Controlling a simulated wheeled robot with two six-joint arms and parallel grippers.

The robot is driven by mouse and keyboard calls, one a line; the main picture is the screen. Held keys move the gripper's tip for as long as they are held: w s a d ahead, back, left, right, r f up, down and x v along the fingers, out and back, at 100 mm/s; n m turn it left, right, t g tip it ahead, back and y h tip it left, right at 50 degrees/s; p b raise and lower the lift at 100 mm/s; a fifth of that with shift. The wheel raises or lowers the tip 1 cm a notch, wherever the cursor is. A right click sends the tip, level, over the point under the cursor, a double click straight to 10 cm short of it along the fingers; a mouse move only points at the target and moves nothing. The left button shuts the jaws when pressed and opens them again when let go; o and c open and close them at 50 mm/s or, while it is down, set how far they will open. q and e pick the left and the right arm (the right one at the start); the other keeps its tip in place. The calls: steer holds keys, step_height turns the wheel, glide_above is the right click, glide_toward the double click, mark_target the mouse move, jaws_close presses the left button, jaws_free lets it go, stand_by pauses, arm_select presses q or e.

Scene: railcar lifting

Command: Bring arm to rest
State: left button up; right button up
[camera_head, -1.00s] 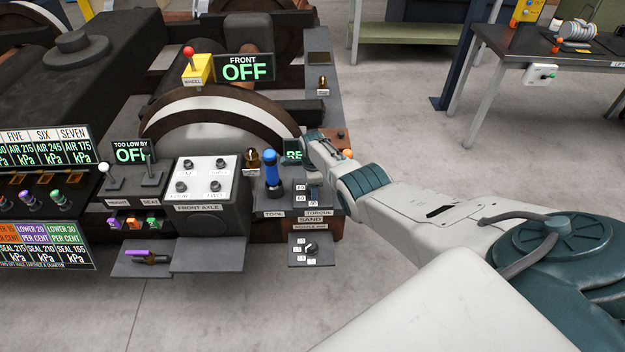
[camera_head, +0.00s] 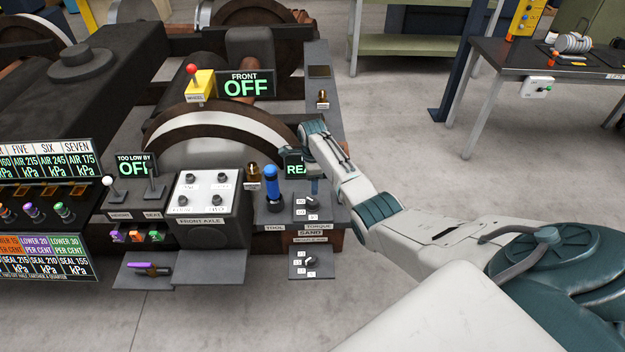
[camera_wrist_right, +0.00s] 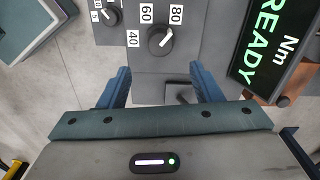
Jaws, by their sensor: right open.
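My right arm (camera_head: 400,225) reaches in from the right to the console's right end. My right gripper (camera_wrist_right: 161,72) hangs over the torque panel; its two blue fingers are apart with nothing held between them. In the wrist view, the torque knob (camera_wrist_right: 160,41) with marks 40, 60 and 80 lies just beyond the fingers, and its pointer faces 80. I cannot tell how far above the panel the fingers are. The torque knob also shows in the head view (camera_head: 312,202). In the head view my wrist partly covers the READY display (camera_head: 294,164). My left gripper is not in view.
A blue-handled tool (camera_head: 272,185) stands upright left of the torque panel. The FRONT display (camera_head: 245,85) reads OFF. The SAND knob (camera_head: 311,262) sits on a lower shelf. A dark table (camera_head: 510,62) stands at the back right. Open floor (camera_head: 410,130) lies between.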

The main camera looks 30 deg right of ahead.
stand_by(0.3)
steer(key=s+a+f+n+t, duration=0.1)
steer(key=s+a+f+n, duration=0.1)
steer(key=s+a+n, duration=0.3)
steer(key=s+a+f+n+h, duration=0.1)
steer(key=s+n, duration=0.2)
steer(key=s, duration=0.5)
steer(key=s+a+f+n+t, duration=0.1)
steer(key=s+a+f+n, duration=0.15)
steer(key=s+n, duration=0.3)
steer(key=s+a+r+n+t, duration=0.1)
steer(key=s+a+r+n, duration=0.15)
steer(key=s+r, duration=0.4)
steer(key=s+a+r+n, duration=0.2)
steer(key=s+r+n, duration=0.15)
steer(key=s, duration=0.55)
steer(key=s+a+r+n+t, duration=0.15)
steer(key=s+r+n, duration=0.25)
steer(key=s, duration=0.4)
step_height(320, 180, down, 37)
steer(key=s+d+g+b, duration=0.1)
steer(key=d+g+b, duration=0.1)
steer(key=b, duration=0.2)
steer(key=s+d+f+g+b, duration=0.1)
steer(key=s+f+b, duration=0.2)
steer(key=s+f, duration=1.5)
step_height(320, 180, down, 2)
steer(key=shift+f, duration=0.1)
